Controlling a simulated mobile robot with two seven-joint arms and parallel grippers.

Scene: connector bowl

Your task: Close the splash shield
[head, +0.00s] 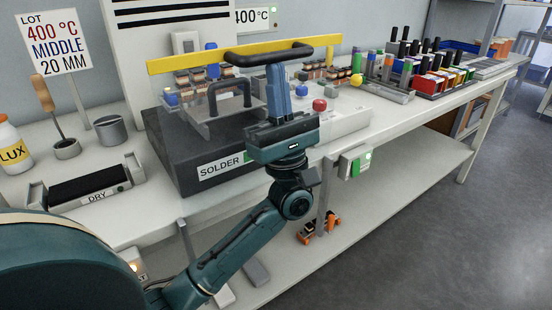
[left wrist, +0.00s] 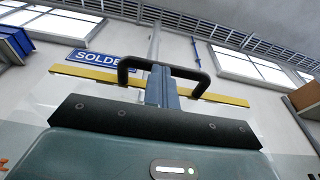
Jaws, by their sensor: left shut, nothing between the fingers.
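The splash shield is a clear panel with a yellow top edge (head: 185,60) and a black handle (head: 240,59). It stands over the dark block marked SOLDER (head: 180,155). The yellow edge (left wrist: 85,74) and the handle (left wrist: 190,73) also show in the left wrist view. My left gripper (head: 276,68) is shut and empty. Its blue fingers (left wrist: 160,72) point up, with their tips at the handle's bar, within its outline. I cannot tell whether they touch it. My right gripper is out of view.
A grey carrier with a black handle (head: 210,120) sits on the block. A red button (head: 319,105) is to the right. A DRY tray (head: 90,190), a grey cup (head: 110,131) and a FLUX bottle (head: 10,146) stand at left. Racks of tools and parts (head: 440,75) fill the right bench.

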